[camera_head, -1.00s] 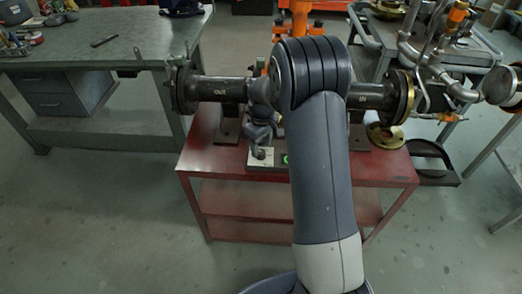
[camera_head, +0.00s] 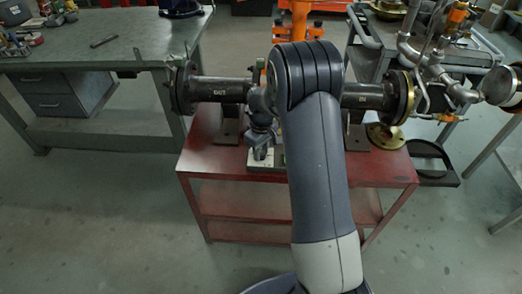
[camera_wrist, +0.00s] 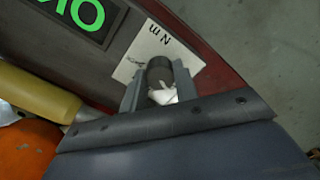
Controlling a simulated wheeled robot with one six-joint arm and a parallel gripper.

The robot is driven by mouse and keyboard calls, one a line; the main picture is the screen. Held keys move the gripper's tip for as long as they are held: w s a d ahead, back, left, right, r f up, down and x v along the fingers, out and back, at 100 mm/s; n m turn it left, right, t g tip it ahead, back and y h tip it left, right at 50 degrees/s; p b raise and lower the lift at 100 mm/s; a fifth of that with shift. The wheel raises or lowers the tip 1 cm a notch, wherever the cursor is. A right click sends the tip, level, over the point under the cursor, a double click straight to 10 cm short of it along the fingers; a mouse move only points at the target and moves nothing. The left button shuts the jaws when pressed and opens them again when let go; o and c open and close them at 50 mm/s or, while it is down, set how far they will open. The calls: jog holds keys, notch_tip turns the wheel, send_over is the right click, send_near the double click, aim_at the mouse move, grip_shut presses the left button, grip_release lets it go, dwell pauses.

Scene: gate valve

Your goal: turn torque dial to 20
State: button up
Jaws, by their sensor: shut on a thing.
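The torque dial (camera_wrist: 158,70) is a dark round knob on a pale plate marked "N m" (camera_wrist: 152,44), which appears rotated in the wrist view. My gripper (camera_wrist: 158,82) is shut on the dial, with one grey finger on each side of it. A white shape shows on the dial between the fingers; no clear reading can be made out. In the head view my gripper (camera_head: 259,152) is down at the small unit (camera_head: 266,167) on the red cart, and hides the dial.
Beside the dial is a dark panel with green lettering (camera_wrist: 75,14). The valve pipe (camera_head: 215,90) with flanges runs behind my gripper on the red cart (camera_head: 230,172). A yellow cylinder (camera_wrist: 35,95) lies close to my gripper. A workbench (camera_head: 100,55) stands at left.

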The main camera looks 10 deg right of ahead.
jog(key=shift+c, duration=0.8)
jog(key=m, duration=0.8)
jog(key=shift+m, duration=0.3)
jog(key=m, duration=0.9)
